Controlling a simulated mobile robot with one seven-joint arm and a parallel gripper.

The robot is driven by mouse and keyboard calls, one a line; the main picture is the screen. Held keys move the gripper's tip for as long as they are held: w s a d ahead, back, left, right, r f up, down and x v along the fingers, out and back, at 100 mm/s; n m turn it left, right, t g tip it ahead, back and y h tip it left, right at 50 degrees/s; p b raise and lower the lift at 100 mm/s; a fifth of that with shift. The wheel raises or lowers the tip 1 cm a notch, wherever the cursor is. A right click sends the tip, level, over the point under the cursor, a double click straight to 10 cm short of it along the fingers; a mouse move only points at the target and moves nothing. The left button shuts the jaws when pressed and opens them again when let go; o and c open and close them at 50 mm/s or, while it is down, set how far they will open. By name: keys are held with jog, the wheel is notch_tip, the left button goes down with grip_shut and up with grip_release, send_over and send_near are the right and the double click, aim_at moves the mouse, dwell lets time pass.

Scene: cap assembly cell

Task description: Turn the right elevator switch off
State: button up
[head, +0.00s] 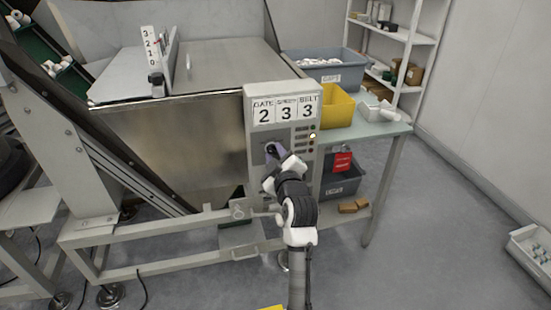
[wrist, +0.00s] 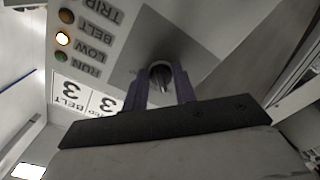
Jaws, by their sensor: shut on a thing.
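The control box (head: 284,105) is a pale panel on the front of the hopper, with number cards reading 2, 3, 3. My gripper (head: 272,150) is at the lower left part of this panel in the head view and hides what is there. In the wrist view, my gripper's purple fingers (wrist: 164,86) are shut on a dark round switch knob (wrist: 160,72) on a grey plate (wrist: 185,45). The knob shows a pale pointer line. No label naming this switch as the right elevator switch is readable.
One lamp glows yellow on the panel (wrist: 62,39), near the words BELT and LOW. A yellow bin (head: 338,107) and a grey bin (head: 325,66) stand on the side table at right. A frame rail (head: 150,226) runs below the hopper.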

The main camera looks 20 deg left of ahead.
jog(key=o, duration=1)
jog(key=b+v, duration=0.1)
jog(key=v, duration=0.6)
jog(key=shift+s+d, duration=0.15)
jog(key=shift+s, duration=0.1)
